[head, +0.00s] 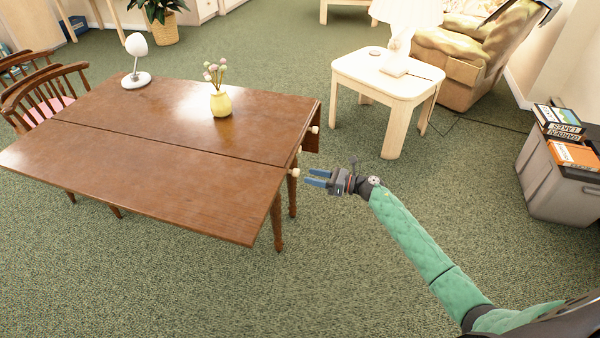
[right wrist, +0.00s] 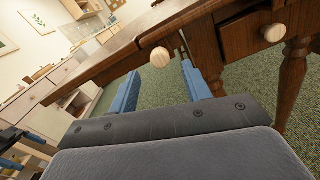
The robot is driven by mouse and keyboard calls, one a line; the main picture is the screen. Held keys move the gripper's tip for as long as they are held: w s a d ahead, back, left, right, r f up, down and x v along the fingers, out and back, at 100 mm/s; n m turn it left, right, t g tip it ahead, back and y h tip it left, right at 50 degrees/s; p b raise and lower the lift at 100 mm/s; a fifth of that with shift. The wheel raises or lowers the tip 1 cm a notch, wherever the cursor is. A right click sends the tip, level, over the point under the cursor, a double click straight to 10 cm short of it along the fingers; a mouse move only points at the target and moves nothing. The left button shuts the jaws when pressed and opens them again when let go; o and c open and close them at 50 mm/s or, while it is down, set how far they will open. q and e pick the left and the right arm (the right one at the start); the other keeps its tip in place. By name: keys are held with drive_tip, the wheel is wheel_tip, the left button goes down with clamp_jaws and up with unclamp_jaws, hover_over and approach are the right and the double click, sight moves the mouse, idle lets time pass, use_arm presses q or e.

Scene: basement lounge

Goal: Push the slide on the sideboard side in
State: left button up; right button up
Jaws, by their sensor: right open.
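A brown wooden drop-leaf table (head: 150,165) stands at the left in the head view, its near leaf raised level with the top. A pale round knob (head: 293,173) sits under the near leaf at the right end. It also shows in the right wrist view (right wrist: 160,57), above and beyond the gap between my fingers. A second pale knob (head: 314,129) is farther back on the same end; it shows at the right of the wrist view (right wrist: 274,33). My right gripper (head: 317,177) is open and empty, just right of the nearer knob, fingers pointing at it.
A yellow vase with flowers (head: 221,103) and a white lamp (head: 136,62) stand on the table. A pale side table (head: 390,82) is behind my right arm. A grey bin with books (head: 555,180) stands at the right. Carpet around my gripper is clear.

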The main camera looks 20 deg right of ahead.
sight(299, 173)
drive_tip(key=p+x, duration=0.1)
drive_tip(key=x, duration=0.2)
drive_tip(key=shift+w+a+r, duration=0.1)
drive_tip(key=shift+w+a, duration=0.15)
drive_tip(key=shift+a, duration=0.05)
use_arm(q)
drive_tip(key=shift+s+a+r+g+y, duration=0.2)
drive_tip(key=shift+a+r, duration=0.3)
drive_tip(key=shift+r, duration=0.05)
drive_tip(key=shift+s+a+r+g+y, duration=0.2)
drive_tip(key=shift+a+r, duration=0.25)
drive_tip(key=shift+r, duration=0.05)
use_arm(e)
drive_tip(key=shift+w+a, duration=0.4)
drive_tip(key=shift+a, duration=0.2)
clamp_jaws()
